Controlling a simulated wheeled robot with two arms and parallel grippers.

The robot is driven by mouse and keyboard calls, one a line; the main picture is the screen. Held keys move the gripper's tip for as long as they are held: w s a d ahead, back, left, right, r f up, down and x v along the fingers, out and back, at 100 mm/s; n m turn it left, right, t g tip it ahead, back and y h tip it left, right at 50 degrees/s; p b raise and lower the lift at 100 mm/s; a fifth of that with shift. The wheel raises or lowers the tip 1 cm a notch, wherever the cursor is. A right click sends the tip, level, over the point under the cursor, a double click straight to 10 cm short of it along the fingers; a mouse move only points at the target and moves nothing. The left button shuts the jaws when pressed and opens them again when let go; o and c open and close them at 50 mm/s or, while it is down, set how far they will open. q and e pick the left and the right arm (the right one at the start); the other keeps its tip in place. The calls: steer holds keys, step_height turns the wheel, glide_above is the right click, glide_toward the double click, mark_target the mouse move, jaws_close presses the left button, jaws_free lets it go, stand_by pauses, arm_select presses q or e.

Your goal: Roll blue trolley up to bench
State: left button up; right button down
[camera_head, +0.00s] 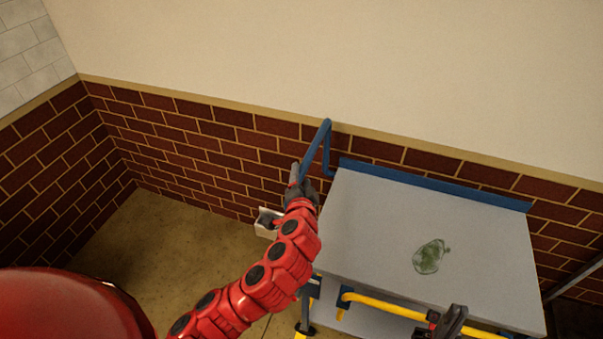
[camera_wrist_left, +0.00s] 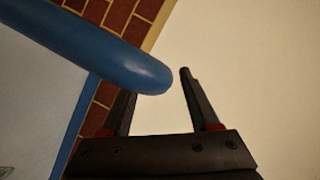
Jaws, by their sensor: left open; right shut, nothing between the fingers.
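The blue trolley shows a grey top (camera_head: 385,225), a blue rim (camera_head: 440,185) along its wall side and a blue push handle (camera_head: 319,148) rising at its left end. My left gripper (camera_head: 297,178) is at the lower part of this handle. In the left wrist view the blue handle bar (camera_wrist_left: 110,55) reaches in from the upper left. Its bend lies by the open left gripper (camera_wrist_left: 155,85) and hides one fingertip; I cannot tell whether they touch. My right gripper (camera_head: 450,322) shows as a dark shape at the bottom right, shut and empty. I cannot make out the bench for certain.
A green, glassy-looking item (camera_head: 429,256) lies on the grey top. A yellow bar (camera_head: 385,306) runs along the near side. A small white box (camera_head: 267,223) is behind my left wrist. The brick wall (camera_head: 225,150) stands close behind; floor (camera_head: 170,235) at left is clear.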

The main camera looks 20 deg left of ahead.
arm_select(q)
steer(key=shift+x, duration=1.25)
jaws_close()
steer(key=shift+f, duration=0.15)
stand_by(0.5)
